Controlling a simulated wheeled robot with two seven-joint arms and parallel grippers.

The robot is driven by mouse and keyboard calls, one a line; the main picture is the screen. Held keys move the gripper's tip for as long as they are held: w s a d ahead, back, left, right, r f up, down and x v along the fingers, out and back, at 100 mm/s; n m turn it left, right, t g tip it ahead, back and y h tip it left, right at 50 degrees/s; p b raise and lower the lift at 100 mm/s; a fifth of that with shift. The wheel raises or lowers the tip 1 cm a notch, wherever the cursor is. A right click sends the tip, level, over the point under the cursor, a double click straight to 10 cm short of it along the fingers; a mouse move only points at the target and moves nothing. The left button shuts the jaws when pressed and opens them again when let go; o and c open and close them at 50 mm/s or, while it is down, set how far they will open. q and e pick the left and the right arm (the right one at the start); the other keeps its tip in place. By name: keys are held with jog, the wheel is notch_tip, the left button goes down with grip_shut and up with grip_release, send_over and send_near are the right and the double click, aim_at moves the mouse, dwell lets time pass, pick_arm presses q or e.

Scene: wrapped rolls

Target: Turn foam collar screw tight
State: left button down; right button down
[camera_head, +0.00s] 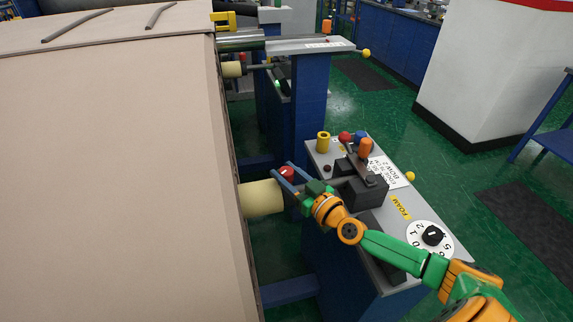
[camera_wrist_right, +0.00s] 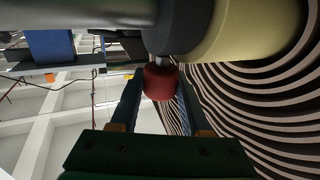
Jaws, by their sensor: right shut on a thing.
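The foam collar (camera_head: 262,198) is a cream cylinder sticking out of the large wrapped roll's side, in the middle of the head view. In the wrist view, the pale yellow collar (camera_wrist_right: 245,28) is at the top right, beside a dark ring. The collar screw has a red knob (camera_head: 287,173); it also shows in the right wrist view (camera_wrist_right: 160,83), below a grey shaft. My right gripper (camera_head: 284,171) has its two blue fingers on either side of the knob and is shut on it. The screw's thread is hidden. My left gripper is in neither view.
The big wrapped roll (camera_head: 120,170) fills the left. A grey-topped blue machine stand with a control panel, lever block (camera_head: 360,190) and dial (camera_head: 431,236) lies under and beside my right arm. Another blue stand (camera_head: 305,95) is behind.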

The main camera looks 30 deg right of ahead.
jog(key=m+h+p, duration=0.1)
jog(key=h+p, duration=0.1)
jog(key=p, duration=0.1)
jog(key=m+h+p, duration=0.2)
jog(key=h+p, duration=0.1)
jog(key=p, duration=0.1)
jog(key=shift+r, duration=0.4)
jog(key=m+h+p, duration=0.1)
jog(key=m+h, duration=0.1)
jog(key=h, duration=0.1)
jog(key=shift+a+f+m+g+p, duration=0.1)
jog(key=shift+f+m+g+p, duration=0.2)
jog(key=shift+f+p, duration=0.05)
jog(key=m+g+h, duration=0.1)
jog(key=h, duration=0.2)
jog(key=shift+f+m, duration=0.1)
jog(key=shift+m, duration=0.2)
jog(key=shift+m+g+h, duration=0.3)
jog(key=shift+h, duration=0.1)
jog(key=shift+m+g+h, duration=0.3)
jog(key=shift+h, duration=0.1)
jog(key=shift+c, duration=1.9)
grip_release()
jog(key=v, duration=0.7)
jog(key=shift+p, duration=0.35)
